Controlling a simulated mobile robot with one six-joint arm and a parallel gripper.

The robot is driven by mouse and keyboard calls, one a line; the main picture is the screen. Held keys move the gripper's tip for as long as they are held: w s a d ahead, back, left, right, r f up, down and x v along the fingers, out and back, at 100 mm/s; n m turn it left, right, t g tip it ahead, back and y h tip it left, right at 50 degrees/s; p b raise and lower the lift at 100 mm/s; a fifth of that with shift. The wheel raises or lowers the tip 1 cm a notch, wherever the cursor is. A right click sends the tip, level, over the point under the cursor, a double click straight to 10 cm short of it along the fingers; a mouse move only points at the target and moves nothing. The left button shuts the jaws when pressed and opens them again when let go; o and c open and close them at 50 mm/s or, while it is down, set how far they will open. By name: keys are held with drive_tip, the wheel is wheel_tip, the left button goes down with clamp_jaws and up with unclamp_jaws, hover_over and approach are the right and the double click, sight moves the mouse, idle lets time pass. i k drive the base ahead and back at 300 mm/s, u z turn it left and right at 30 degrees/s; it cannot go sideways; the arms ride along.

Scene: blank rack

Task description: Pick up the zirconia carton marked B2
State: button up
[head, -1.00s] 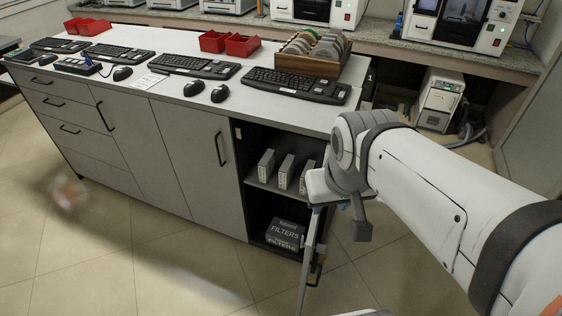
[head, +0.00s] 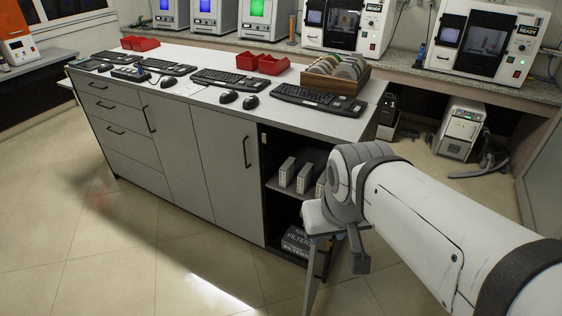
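Three slim pale cartons stand upright in a row on the upper shelf of the open cabinet bay: a left carton (head: 287,170), a middle carton (head: 305,177) and a right carton (head: 321,186), partly hidden by my arm. Their labels are too small to read, so I cannot tell which one is marked B2. My gripper (head: 319,217) is at the end of my arm, in front of the bay at its right side.
A dark FILTERS box (head: 295,240) is on the lower shelf. The countertop (head: 330,122) holds keyboards, mice, red bins (head: 272,65) and a wooden rack (head: 335,84). Floor in front is clear.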

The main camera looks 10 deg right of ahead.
sight(304, 178)
drive_tip(key=u, duration=2.2)
drive_tip(key=i, duration=1.9)
drive_tip(key=z, duration=3)
drive_tip(key=i, duration=1)
